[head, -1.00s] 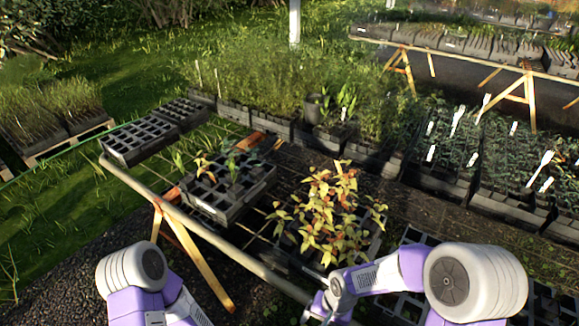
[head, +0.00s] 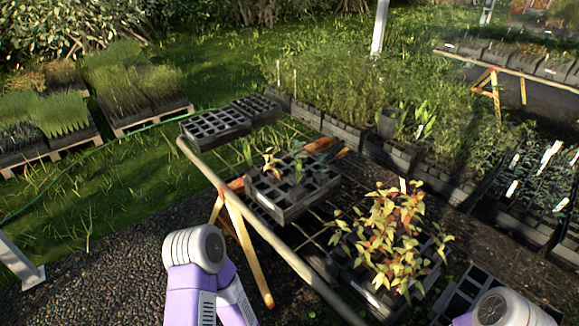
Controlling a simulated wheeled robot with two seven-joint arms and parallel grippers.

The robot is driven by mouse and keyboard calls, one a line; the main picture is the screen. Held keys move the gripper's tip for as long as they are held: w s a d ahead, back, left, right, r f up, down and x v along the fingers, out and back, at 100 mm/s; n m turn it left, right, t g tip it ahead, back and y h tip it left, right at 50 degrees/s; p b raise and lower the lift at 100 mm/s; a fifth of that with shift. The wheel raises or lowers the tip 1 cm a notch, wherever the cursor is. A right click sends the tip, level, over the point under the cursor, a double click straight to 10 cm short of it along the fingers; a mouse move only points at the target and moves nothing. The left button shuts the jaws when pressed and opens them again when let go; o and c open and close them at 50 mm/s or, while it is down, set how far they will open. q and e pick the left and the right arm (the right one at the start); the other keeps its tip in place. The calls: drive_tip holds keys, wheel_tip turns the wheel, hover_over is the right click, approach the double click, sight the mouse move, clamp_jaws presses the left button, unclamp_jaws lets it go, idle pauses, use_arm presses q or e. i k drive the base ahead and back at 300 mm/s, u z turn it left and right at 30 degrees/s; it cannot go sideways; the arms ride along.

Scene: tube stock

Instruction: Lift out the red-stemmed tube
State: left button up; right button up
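A black celled tray (head: 270,205) on the slatted bench holds a few young plants. One has orange-yellow leaves (head: 271,162); others are green (head: 298,172). A fuller tray (head: 368,294) at the right carries dense yellow and red-orange foliage (head: 390,235). Stem colours are too small to tell, so I cannot tell which tube is red-stemmed. Only links of my two arms show, low in the picture at centre left and bottom right. Neither gripper is in view.
Two empty celled trays (head: 214,127) stand at the bench's far left end. The wooden bench rail (head: 265,235) runs along the near side, above a splayed leg (head: 248,250). Potted seedlings (head: 345,90) line the back. Gravel (head: 110,265) lies clear at the left.

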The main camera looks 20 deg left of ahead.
sight(275, 176)
drive_tip(key=z, duration=0.1)
drive_tip(key=k, duration=0.4)
drive_tip(key=u, duration=1.05)
drive_tip(key=i, duration=1.45)
drive_tip(key=u, duration=0.4)
